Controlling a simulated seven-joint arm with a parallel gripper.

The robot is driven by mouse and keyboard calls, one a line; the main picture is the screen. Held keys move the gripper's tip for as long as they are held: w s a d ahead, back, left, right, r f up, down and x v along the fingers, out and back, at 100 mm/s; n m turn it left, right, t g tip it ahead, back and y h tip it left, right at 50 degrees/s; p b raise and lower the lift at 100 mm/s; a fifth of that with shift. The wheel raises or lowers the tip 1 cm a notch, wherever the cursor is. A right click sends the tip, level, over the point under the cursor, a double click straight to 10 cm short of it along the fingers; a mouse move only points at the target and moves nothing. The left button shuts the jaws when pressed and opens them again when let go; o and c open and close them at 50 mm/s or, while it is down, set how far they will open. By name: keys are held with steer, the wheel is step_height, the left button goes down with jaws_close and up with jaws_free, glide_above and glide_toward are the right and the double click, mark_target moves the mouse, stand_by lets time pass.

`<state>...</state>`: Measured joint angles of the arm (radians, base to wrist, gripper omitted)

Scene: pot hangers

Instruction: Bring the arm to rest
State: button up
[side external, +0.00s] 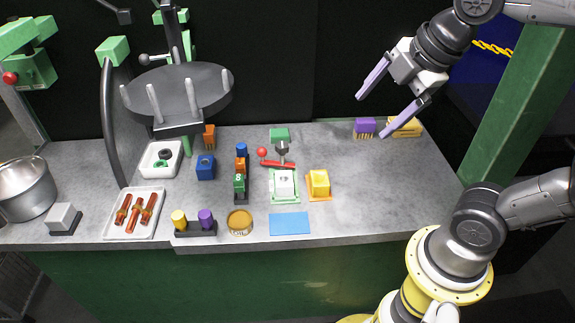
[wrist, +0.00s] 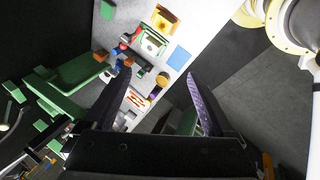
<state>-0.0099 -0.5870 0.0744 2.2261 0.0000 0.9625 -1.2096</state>
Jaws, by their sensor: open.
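My gripper (side external: 376,107) is raised above the right end of the grey workbench (side external: 350,165) in the side external view. Its two fingers are spread wide with nothing between them. It touches nothing on the bench. In the wrist view my gripper (wrist: 158,90) also shows open, its dark fingers apart, with the bench (wrist: 182,27) and its objects beyond them.
Beneath my gripper lie a purple brush (side external: 364,127) and a yellow brush-like block (side external: 405,127). A green post (side external: 515,110) stands to the right. A dark round rack (side external: 178,93) stands at the left, near a metal pot (side external: 25,187). The bench's right part is mostly bare.

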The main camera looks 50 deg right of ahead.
steer(key=s+f+m, duration=0.4)
steer(key=s+m, duration=0.2)
steer(key=m, duration=0.8)
steer(key=shift+f, duration=0.4)
steer(key=shift+d, duration=0.1)
